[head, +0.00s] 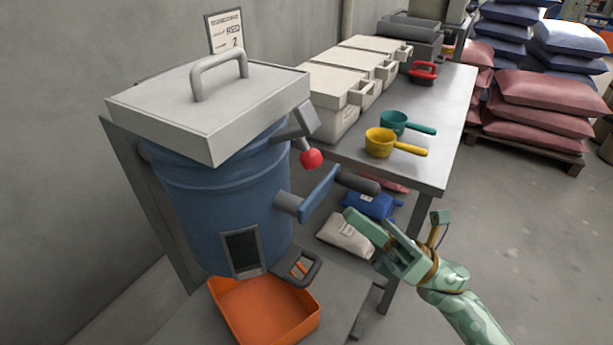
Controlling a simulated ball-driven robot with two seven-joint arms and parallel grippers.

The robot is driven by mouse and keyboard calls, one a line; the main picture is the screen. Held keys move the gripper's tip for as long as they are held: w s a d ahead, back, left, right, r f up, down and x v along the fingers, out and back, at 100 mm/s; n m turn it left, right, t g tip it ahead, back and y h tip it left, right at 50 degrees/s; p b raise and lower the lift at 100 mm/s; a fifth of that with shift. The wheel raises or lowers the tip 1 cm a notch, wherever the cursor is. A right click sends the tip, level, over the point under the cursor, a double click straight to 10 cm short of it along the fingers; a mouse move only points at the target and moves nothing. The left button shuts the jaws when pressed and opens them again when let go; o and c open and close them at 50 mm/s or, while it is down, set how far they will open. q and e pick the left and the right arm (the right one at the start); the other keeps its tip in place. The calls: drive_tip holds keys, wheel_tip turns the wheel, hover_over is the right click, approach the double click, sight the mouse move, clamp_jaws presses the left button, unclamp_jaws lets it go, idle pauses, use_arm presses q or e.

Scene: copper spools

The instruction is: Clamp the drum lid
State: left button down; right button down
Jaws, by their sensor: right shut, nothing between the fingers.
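The blue drum (215,205) stands at the left against the wall. Its light grey square lid (160,107), with a bar handle on top (220,72), covers the drum's top. A grey clamp lever (300,125) with a red ball knob (311,159) sits at the drum's right side, just below the lid's edge; I cannot tell whether it is latched. My right gripper (352,216) is shut and empty, to the right of the drum and below the knob, apart from both. My left gripper is not in view.
A blue-and-grey lever (320,194) juts from the drum toward my right gripper. An orange tray (265,310) lies below the drum. A table (455,110) holds white bins (335,85), a yellow scoop (380,142) and a teal scoop (394,122). Open floor lies at right.

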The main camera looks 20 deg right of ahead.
sight(302, 148)
drive_tip(key=x, duration=1)
drive_tip(key=shift+p, duration=0.45)
